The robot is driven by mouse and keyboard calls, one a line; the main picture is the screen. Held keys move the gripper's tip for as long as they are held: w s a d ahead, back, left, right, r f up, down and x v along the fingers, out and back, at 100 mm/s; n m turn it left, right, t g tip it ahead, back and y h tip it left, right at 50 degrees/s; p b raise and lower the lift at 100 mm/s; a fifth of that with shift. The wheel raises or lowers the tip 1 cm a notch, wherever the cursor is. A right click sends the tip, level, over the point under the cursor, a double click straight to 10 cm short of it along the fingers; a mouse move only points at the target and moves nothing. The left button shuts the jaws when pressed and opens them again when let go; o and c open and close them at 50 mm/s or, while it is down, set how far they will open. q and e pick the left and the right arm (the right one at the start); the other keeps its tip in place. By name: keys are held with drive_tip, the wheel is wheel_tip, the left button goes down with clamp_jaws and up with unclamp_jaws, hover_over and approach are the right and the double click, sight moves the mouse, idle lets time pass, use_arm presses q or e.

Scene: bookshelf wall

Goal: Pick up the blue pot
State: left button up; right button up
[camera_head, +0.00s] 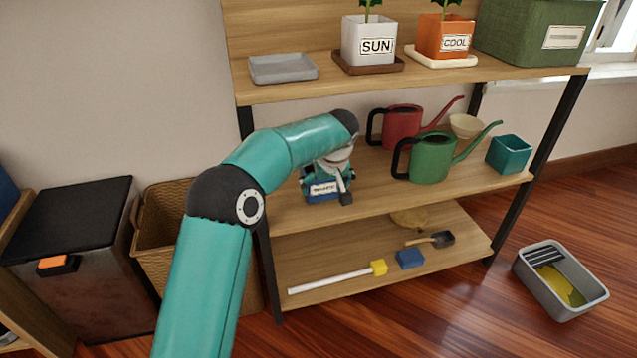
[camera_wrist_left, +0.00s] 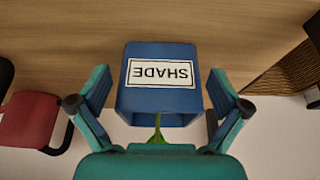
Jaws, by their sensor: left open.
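The blue pot (camera_wrist_left: 160,101) has a white SHADE label, which looks upside down in the left wrist view. A bit of green leaf shows at its lower edge there. My left gripper (camera_wrist_left: 159,90) is open, with one finger on each side of the pot and a visible gap between them and its sides. In the head view the blue pot (camera_head: 323,190) stands on the middle shelf, at its left part. My left gripper and wrist (camera_head: 335,180) hide much of it, including its plant. My right gripper is in neither view.
A red watering can (camera_head: 402,122) and a green watering can (camera_head: 431,160) stand to the right on the same middle shelf (camera_head: 400,200), with a teal pot (camera_head: 508,154) beyond. The upper shelf (camera_head: 420,83) overhangs, bearing a grey tray (camera_head: 283,68) and potted plants.

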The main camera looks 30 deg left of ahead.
use_arm(q)
drive_tip(key=shift+w+a, duration=0.6)
drive_tip(key=shift+a, duration=0.05)
drive_tip(key=w+a, duration=0.2)
drive_tip(key=shift+a, duration=0.3)
drive_tip(key=shift+w+a+f+b, duration=0.2)
drive_tip(key=shift+f+b, duration=0.2)
drive_tip(key=shift+f, duration=0.25)
drive_tip(key=shift+d, duration=0.1)
drive_tip(key=c, duration=1.3)
drive_tip(key=shift+r, duration=0.1)
